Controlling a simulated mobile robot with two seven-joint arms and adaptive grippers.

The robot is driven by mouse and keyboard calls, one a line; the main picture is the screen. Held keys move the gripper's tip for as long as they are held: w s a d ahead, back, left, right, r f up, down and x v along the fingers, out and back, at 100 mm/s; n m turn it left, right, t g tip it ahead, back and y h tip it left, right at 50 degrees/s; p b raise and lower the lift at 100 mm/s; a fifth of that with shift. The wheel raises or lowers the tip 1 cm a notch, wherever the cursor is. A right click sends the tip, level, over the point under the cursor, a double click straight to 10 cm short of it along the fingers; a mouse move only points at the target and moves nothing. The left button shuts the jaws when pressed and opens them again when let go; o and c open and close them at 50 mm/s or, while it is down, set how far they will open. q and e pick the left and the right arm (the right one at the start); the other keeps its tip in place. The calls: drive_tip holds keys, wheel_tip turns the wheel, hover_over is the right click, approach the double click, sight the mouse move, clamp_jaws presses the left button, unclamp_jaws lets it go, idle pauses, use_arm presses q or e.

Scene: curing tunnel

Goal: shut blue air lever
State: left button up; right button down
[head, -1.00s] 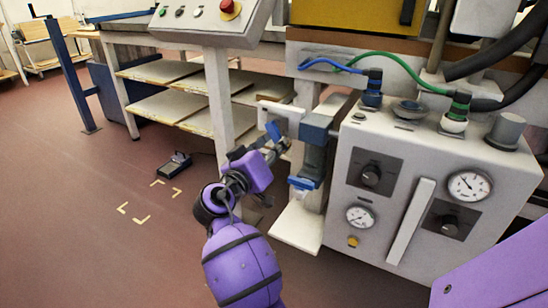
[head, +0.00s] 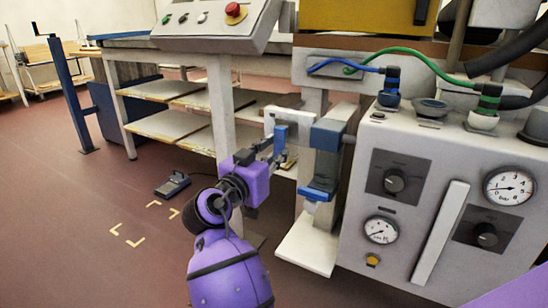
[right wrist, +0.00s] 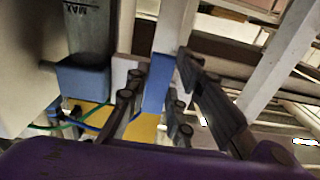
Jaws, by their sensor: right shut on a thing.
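The blue air lever (head: 280,139) is a small blue bar at a white bracket (head: 296,118), left of the grey-and-blue air unit (head: 328,135). My right gripper (head: 277,150) reaches up to it from below with its fingers around the bar. In the right wrist view the lever (right wrist: 158,84) is a blue block between the dark fingertips of the right gripper (right wrist: 160,90), which is shut on it. The fingers hide part of the lever in the head view. My left gripper is not in view.
A grey panel box (head: 425,210) with gauges and knobs stands close on the right. Blue (head: 345,62) and green (head: 425,60) hoses run above. A shelved bench (head: 185,95) is behind. A dark device (head: 173,184) lies on the floor, which is open at the left.

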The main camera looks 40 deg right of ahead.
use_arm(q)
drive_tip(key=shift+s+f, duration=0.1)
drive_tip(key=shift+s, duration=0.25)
use_arm(e)
drive_tip(key=c, duration=1.5)
unclamp_jaws()
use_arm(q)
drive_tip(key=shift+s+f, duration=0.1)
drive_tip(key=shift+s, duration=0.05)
use_arm(e)
drive_tip(key=shift+s+a, duration=0.1)
drive_tip(key=shift+a, duration=0.15)
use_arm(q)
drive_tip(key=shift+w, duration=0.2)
use_arm(e)
drive_tip(key=v, duration=1.1)
drive_tip(key=shift+s+a, duration=0.1)
drive_tip(key=shift+a, duration=0.1)
